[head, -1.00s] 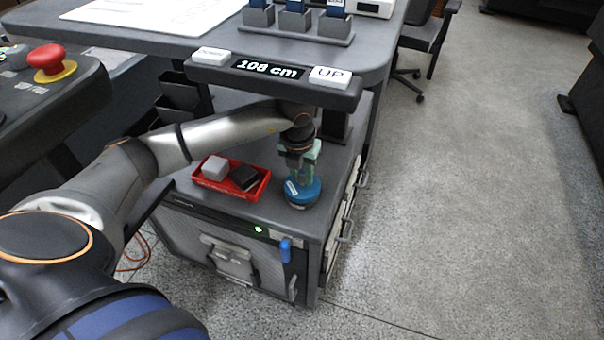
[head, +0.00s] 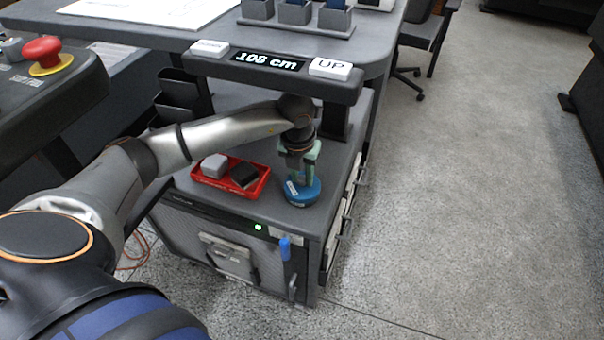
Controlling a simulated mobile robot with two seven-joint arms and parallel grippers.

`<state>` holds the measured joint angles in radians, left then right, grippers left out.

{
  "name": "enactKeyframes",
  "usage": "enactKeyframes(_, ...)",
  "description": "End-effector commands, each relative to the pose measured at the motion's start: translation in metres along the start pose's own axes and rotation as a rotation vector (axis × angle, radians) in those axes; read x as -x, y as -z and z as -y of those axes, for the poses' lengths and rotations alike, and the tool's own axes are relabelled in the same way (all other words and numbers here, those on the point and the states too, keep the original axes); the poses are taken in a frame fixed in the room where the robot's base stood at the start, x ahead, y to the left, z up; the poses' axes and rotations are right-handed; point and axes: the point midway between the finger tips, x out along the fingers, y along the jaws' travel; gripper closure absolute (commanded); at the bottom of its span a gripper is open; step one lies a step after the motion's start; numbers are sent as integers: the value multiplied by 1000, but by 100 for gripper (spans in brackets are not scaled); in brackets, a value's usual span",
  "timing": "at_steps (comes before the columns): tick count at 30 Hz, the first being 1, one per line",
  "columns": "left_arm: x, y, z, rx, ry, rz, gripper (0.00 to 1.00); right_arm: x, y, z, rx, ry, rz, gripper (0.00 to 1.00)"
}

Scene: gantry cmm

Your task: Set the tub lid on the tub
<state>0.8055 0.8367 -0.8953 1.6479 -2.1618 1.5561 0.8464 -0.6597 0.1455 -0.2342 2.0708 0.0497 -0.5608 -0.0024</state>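A round blue piece (head: 305,195) with a small white label sits near the front right of the low cabinet's top. It looks like the tub or its lid; I cannot tell whether these are two pieces here. My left gripper (head: 302,178) points straight down over it, its pale green fingers reaching its top. The fingers look a little apart, but whether they are closed on anything is too small to tell. My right gripper is not in view.
A red tray (head: 207,181) with a grey block (head: 214,166) and a black block (head: 244,175) lies left of the blue piece. Floor at right is open.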

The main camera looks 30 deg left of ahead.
Motion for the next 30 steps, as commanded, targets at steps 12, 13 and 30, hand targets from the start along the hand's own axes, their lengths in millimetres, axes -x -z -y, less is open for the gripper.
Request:
enactKeyframes(12,1,0,0,0,0,0,58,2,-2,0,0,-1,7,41)
enactKeyframes(13,6,0,0,0,0,0,58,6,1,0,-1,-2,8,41)
enactKeyframes(30,53,-1,0,0,1,0,58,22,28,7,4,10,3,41)
